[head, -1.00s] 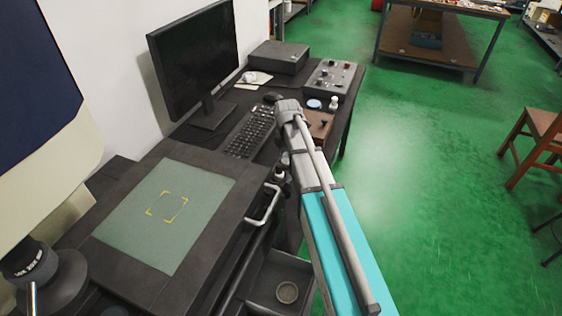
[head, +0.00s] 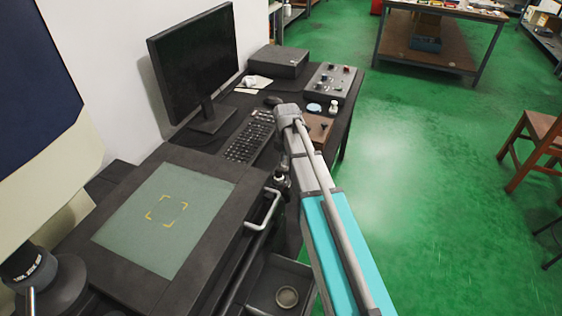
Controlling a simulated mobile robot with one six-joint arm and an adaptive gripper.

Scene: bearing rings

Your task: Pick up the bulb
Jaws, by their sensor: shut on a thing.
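My arm reaches from the lower right to the desk. Its grey end joint is in the middle of the head view, but I see no gripper fingers; they are hidden behind or below my arm. I cannot make out a bulb for certain. A small white upright piece (head: 334,106) stands on the desk to the right of a pale blue disc (head: 314,107), too small to name surely. What my gripper holds is not visible.
A dark desk carries a monitor (head: 195,65), a keyboard (head: 249,138) and a control box (head: 332,82). A machine stage with a green plate (head: 165,215) stands at left. A round dish (head: 287,297) lies low in a grey tray.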

